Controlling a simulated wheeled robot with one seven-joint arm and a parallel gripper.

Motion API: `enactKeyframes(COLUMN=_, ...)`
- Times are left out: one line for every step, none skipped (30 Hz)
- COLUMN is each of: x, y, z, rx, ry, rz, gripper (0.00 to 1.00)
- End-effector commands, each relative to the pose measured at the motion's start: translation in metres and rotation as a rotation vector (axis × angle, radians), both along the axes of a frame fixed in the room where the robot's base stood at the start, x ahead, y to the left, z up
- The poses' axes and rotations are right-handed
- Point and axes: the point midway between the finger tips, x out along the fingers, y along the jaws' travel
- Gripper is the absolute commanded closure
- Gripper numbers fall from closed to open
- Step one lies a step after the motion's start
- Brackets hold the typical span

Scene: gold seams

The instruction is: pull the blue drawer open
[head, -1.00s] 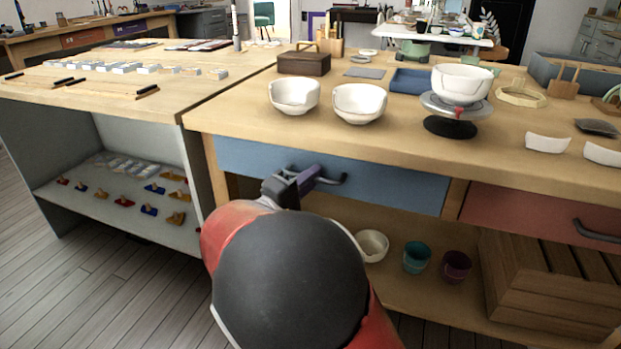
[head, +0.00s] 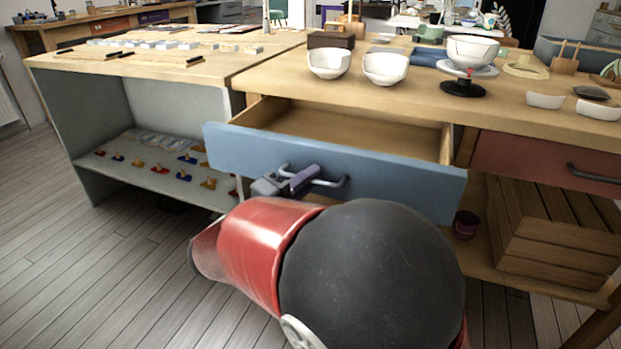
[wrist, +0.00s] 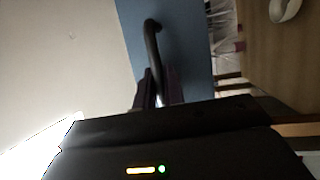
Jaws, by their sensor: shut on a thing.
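The blue drawer (head: 400,185) stands pulled out from the workbench, and its wooden inside shows behind the front panel. The visible part of the inside looks empty. Its dark bar handle (head: 335,183) is on the front. My gripper (head: 303,180) is shut on the handle, toward its left end. In the wrist view the blue drawer front (wrist: 187,50) runs down the picture, and the curved handle (wrist: 152,45) passes between the fingers of my gripper (wrist: 155,92). My red and black arm hides part of the space below the drawer.
A red drawer (head: 540,160) is shut at the right. Cracked white bowls (head: 386,68) stand on the workbench top (head: 300,85). A wooden crate (head: 550,230) and a dark red cup (head: 466,225) are on the lower shelf. Open floor lies at the left.

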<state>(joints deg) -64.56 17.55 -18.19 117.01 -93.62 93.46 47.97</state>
Motion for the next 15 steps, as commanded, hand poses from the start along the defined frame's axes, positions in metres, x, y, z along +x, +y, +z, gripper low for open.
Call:
enactKeyframes(x=-0.0020, y=0.0006, z=-0.0010, rx=0.000, ry=0.001, rz=0.000, gripper=1.00)
enactKeyframes(x=-0.0031, y=0.0008, z=-0.0008, rx=0.001, ry=0.001, rz=0.000, gripper=1.00)
enactKeyframes(x=-0.0042, y=0.0011, z=-0.0007, rx=0.001, ry=0.001, rz=-0.001, gripper=1.00)
enactKeyframes(x=-0.0048, y=0.0014, z=-0.0005, rx=0.001, ry=0.001, rz=-0.001, gripper=1.00)
enactKeyframes(x=-0.0054, y=0.0015, z=-0.0004, rx=0.001, ry=0.001, rz=-0.001, gripper=1.00)
enactKeyframes(x=-0.0058, y=0.0017, z=-0.0004, rx=0.001, ry=0.001, rz=-0.001, gripper=1.00)
enactKeyframes(x=-0.0061, y=0.0019, z=-0.0004, rx=0.001, ry=0.001, rz=-0.001, gripper=1.00)
enactKeyframes(x=-0.0062, y=0.0020, z=-0.0003, rx=0.001, ry=0.001, rz=-0.001, gripper=1.00)
enactKeyframes(x=-0.0064, y=0.0020, z=-0.0002, rx=0.001, ry=0.001, rz=-0.001, gripper=1.00)
enactKeyframes(x=-0.0064, y=0.0020, z=-0.0002, rx=0.001, ry=0.001, rz=-0.001, gripper=1.00)
enactKeyframes(x=-0.0064, y=0.0020, z=-0.0002, rx=0.000, ry=0.001, rz=-0.001, gripper=1.00)
enactKeyframes(x=-0.0063, y=0.0021, z=-0.0002, rx=0.000, ry=0.001, rz=-0.001, gripper=1.00)
enactKeyframes(x=-0.0063, y=0.0021, z=-0.0002, rx=0.001, ry=0.001, rz=-0.001, gripper=1.00)
enactKeyframes(x=-0.0063, y=0.0021, z=-0.0002, rx=0.001, ry=0.001, rz=-0.001, gripper=1.00)
enactKeyframes(x=-0.0063, y=0.0020, z=-0.0002, rx=0.000, ry=0.001, rz=-0.001, gripper=1.00)
